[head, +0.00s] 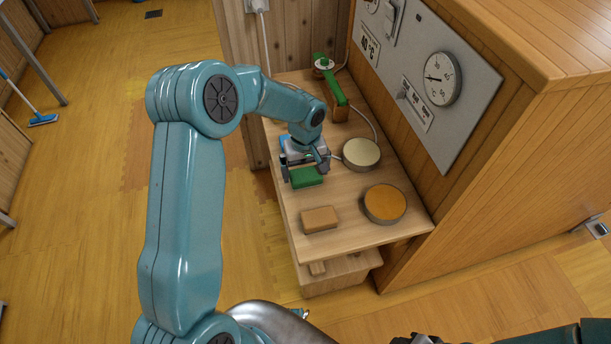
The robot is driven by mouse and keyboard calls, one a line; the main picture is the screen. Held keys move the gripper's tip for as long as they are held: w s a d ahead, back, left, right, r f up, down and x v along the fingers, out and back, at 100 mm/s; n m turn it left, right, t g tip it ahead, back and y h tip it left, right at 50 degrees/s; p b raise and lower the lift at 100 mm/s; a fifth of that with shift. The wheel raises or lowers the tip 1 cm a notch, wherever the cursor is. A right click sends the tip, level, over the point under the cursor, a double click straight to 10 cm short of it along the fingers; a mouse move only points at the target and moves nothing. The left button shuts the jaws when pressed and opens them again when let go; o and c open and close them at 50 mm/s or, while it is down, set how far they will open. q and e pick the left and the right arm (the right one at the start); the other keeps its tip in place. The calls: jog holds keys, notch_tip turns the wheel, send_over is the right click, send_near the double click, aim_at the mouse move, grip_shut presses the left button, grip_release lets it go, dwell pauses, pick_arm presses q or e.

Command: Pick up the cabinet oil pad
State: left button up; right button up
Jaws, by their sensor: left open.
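A green block-shaped pad (307,177) lies on the wooden shelf beside the cabinet; I take it for the oil pad, but no label shows. My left gripper (304,167) is open over the green pad, its fingers near the pad's two ends. I cannot tell if they touch it. A tan block (320,219) lies nearer the shelf's front edge, clear of the gripper. Dark parts that look like my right gripper (418,340) show at the bottom edge, mostly cut off.
A round tin with an orange top (385,203) and a cream-topped one (361,153) stand right of the pad. A green-handled tool (331,82) is at the back. The cabinet wall with a dial (441,79) bounds the shelf on the right.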

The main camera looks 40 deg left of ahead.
aim_at(306, 174)
pick_arm(q)
jog(key=shift+w+f, duration=0.2)
jog(key=shift+f, duration=1.05)
jog(key=shift+r, duration=0.1)
jog(key=shift+s, duration=0.15)
jog(key=shift+c, duration=0.3)
jog(key=c, duration=0.6)
notch_tip(306, 174, up, 20)
jog(key=shift+r+p, duration=0.1)
jog(key=shift+p, duration=0.25)
